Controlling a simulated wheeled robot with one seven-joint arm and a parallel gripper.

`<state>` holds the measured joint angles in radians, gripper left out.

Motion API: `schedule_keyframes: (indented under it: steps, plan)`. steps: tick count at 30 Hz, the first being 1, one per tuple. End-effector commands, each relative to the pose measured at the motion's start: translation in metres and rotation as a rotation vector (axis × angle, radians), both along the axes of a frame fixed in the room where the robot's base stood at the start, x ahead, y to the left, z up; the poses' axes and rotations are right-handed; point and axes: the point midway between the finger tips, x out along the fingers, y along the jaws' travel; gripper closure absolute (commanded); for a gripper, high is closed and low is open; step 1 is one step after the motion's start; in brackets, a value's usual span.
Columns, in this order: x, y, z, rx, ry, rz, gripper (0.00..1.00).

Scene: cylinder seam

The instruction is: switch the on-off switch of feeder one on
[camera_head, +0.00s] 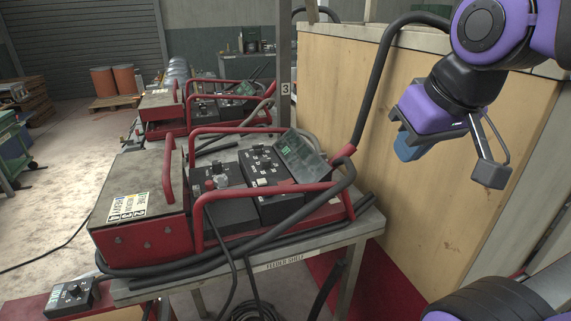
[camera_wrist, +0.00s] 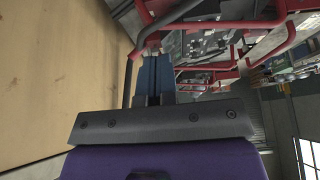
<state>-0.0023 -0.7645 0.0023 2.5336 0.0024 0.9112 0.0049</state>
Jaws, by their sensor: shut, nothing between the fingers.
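A red feeder unit (camera_head: 140,238) stands on a grey shelf in the middle of the head view. Its dark control panels (camera_head: 235,207) carry knobs and small switches behind red guard bars. A second similar red unit (camera_head: 160,104) stands behind it. I cannot tell from a marking which is feeder one, and the on-off switch is too small to make out. My gripper (camera_head: 405,148) hangs in the air to the right of the near unit, with its blue fingers shut and empty. In the wrist view the shut fingers (camera_wrist: 153,78) point towards red bars, apart from them.
A tall wooden crate (camera_head: 420,190) stands right behind my gripper. A thick black hose (camera_head: 372,80) runs up between crate and unit. A small black control box (camera_head: 70,296) sits at the lower left. The air above the near unit is largely free.

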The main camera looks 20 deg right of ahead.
Motion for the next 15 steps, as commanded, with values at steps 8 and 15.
schedule_keyframes:
  steps: [8, 15]
  plan:
    - [0.000, 0.000, 0.000, 0.000, 0.000, 0.000, 1.00]
    - [0.022, 0.002, 0.003, 0.010, 0.021, 0.004, 1.00]
